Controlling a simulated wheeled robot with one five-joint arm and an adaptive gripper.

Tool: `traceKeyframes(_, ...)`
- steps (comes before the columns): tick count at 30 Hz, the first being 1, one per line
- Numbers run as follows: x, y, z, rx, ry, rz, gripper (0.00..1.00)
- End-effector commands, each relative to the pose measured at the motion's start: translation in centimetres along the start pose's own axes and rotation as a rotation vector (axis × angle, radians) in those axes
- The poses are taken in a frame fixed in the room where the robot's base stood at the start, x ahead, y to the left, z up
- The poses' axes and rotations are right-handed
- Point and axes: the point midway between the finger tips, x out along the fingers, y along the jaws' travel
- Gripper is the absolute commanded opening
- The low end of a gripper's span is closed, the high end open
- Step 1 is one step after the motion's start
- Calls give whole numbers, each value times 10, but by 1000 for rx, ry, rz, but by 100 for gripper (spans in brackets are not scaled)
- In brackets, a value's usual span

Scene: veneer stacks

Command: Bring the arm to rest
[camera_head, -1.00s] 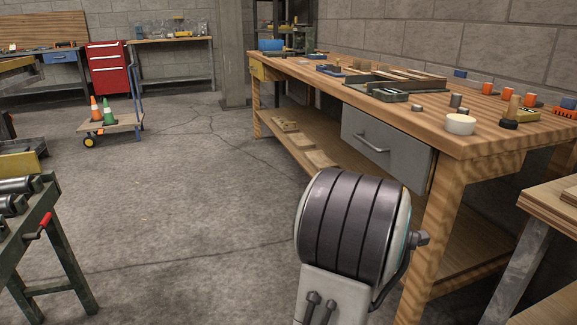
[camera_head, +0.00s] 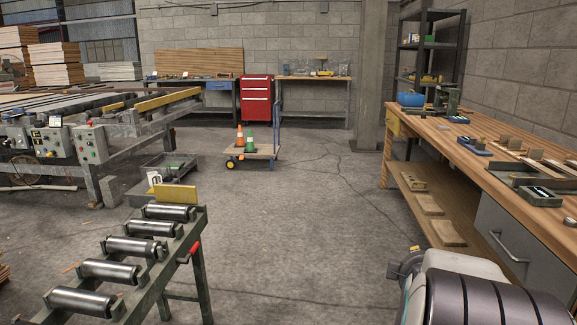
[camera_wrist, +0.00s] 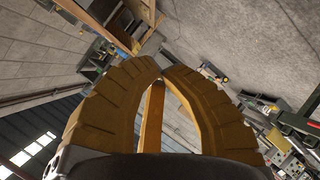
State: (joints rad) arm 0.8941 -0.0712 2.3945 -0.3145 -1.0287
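My gripper (camera_wrist: 162,72) shows in the wrist view as two ribbed yellow-brown fingers that curve together. Their tips meet or nearly meet, with no object seen held between them. A yellow-orange strip shows in the gap behind the fingers; I cannot tell what it is. In the head view, my arm's rounded grey-and-dark banded part (camera_head: 485,295) is at the lower right, beside the workbench. The gripper itself is out of that view.
A wooden workbench (camera_head: 466,157) with a grey drawer (camera_head: 507,240) runs along the right. A roller stand (camera_head: 187,250) is at the front left. A trolley with cones (camera_head: 262,153) and a red cabinet (camera_head: 256,101) stand farther back. The middle floor is clear.

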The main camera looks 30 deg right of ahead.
Motion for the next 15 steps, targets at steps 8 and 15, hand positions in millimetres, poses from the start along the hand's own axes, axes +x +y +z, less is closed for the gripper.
traceKeyframes(8, -98, -21, -101, 147, 29, -317, 0)
traceKeyframes(15, -195, -39, -146, 227, -41, -567, 0)
